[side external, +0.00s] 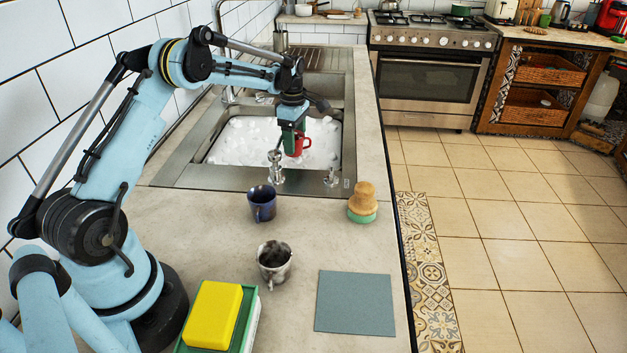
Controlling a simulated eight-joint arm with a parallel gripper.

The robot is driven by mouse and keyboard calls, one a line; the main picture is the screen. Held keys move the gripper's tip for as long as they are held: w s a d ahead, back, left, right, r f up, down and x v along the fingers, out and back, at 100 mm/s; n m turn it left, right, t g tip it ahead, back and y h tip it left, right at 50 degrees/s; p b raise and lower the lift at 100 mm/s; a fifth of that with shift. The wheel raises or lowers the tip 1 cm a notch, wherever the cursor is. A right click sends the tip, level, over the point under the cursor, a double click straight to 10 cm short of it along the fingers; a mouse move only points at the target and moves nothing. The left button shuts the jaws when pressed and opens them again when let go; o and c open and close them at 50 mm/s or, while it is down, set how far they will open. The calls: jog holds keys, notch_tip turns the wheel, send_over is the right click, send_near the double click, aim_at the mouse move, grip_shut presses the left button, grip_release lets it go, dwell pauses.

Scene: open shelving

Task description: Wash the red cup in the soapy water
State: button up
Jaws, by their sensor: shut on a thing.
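The red cup (299,145) is at the sink basin, over or in the white soapy water (240,140). My gripper (291,137) points down into the basin and is shut on the red cup. The cup looks roughly upright, with its handle toward the right. I cannot tell whether its bottom touches the foam. The fingers partly hide the cup's left side. The steel sink (180,172) surrounds the foam.
A dark blue mug (262,204), a marbled mug (274,264) and a wooden-handled brush (362,203) stand on the near counter. A yellow sponge (213,315) lies on a green box at the front. A grey-blue mat (355,302) is bare. Metal fixtures (275,170) rise at the sink's near edge.

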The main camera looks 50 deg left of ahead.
notch_tip(320, 180, up, 6)
jog(key=shift+r, duration=0.2)
dwell(0.5)
dwell(1.2)
